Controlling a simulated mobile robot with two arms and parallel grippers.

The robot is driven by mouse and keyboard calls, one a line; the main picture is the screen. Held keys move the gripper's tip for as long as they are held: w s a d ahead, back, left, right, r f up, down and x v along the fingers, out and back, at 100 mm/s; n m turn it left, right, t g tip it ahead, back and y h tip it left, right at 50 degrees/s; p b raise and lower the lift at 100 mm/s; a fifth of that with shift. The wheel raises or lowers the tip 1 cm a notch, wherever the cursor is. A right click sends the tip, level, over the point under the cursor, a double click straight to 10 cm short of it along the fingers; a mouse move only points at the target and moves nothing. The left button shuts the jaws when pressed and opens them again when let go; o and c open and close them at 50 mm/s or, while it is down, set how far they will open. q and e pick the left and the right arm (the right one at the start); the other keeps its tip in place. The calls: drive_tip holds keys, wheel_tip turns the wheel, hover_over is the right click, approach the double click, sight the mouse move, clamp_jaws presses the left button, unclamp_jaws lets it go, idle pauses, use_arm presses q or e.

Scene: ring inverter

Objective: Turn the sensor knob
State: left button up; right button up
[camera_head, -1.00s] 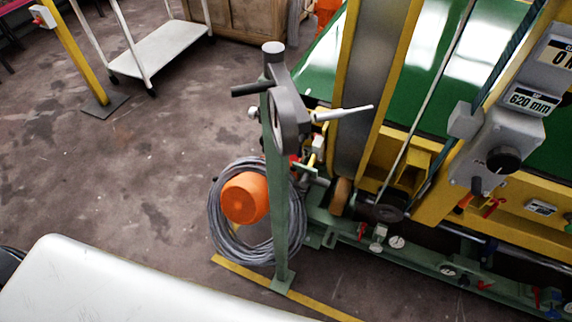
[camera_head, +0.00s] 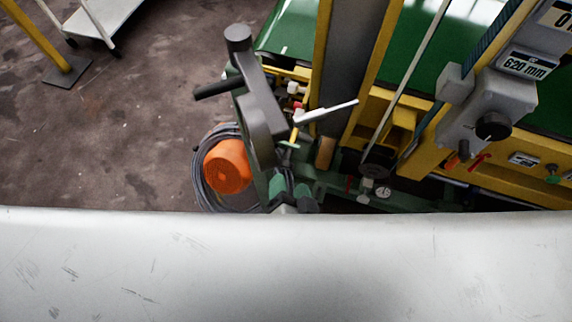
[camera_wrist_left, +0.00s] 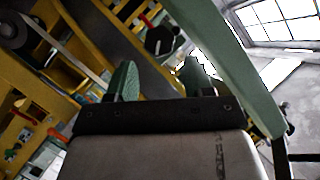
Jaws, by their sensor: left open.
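A black round knob (camera_head: 493,126) is on a grey box with a "620 mm" display, at the right of the head view. I cannot tell whether it is the sensor knob. A green post carries a grey bracket (camera_head: 262,115) with a dark handle and a white lever (camera_head: 327,111). My right gripper is not seen.
A green post (camera_wrist_left: 215,55) runs close by the right finger in the wrist view. An orange round part (camera_head: 228,166) and coiled grey cable (camera_head: 203,185) are left of the bracket. Yellow machine frame (camera_head: 375,130) stands at right. Open floor (camera_head: 120,140) lies left.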

sight(288, 169)
use_arm(q)
drive_tip(key=x, duration=0.5)
drive_tip(key=shift+p, duration=0.3)
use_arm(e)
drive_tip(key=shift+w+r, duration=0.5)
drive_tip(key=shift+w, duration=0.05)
use_arm(q)
drive_tip(key=c, duration=0.6)
drive_tip(key=shift+c, duration=0.2)
drive_tip(key=shift+d+f, duration=0.1)
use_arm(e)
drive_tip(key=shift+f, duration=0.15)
use_arm(q)
drive_tip(key=shift+f+m+t+y+b, duration=0.15)
drive_tip(key=shift+m+t+y+b, duration=0.2)
drive_tip(key=shift+y+b, duration=0.35)
drive_tip(key=m+t+y+b, duration=0.1)
drive_tip(key=m+y+b, duration=0.1)
drive_tip(key=b, duration=0.1)
drive_tip(key=shift+d+f+t+y, duration=0.25)
drive_tip(key=shift+f+t+y, duration=0.05)
drive_tip(key=shift+f+t, duration=0.05)
drive_tip(key=shift+f+m+t+y+b, duration=0.1)
drive_tip(key=shift+m+t+y+b, duration=1.05)
drive_tip(key=shift+b, duration=0.55)
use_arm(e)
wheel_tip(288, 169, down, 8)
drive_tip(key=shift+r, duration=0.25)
